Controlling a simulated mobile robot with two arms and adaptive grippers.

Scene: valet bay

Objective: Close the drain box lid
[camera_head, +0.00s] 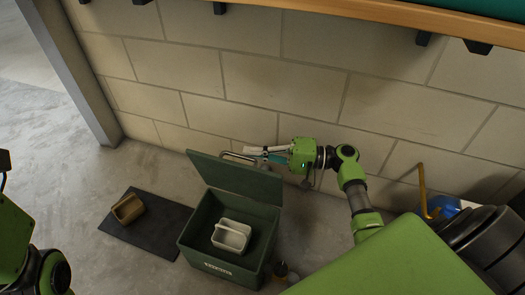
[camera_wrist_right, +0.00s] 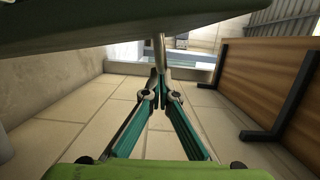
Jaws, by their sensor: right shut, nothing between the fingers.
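The drain box (camera_head: 184,247) is a dark green box on the floor with an open top. Its lid (camera_head: 235,178) stands up from the back edge, leaning back toward the wall. A pale metal handle (camera_head: 238,156) shows at the lid's top edge. My right gripper (camera_head: 248,152) is behind the lid's top edge, close to the handle, shut and empty. In the right wrist view the fingertips (camera_wrist_right: 160,77) are together below a metal rod (camera_wrist_right: 159,50), and a dark green panel (camera_wrist_right: 110,18) spans the top. I cannot tell whether they touch. My left gripper is out of view.
A light grey caddy (camera_head: 231,236) sits inside the box. A brown container (camera_head: 127,208) stands on a dark mat (camera_head: 146,232) to the left. A block wall (camera_head: 250,90) is close behind, with a wooden shelf edge (camera_head: 400,14) above.

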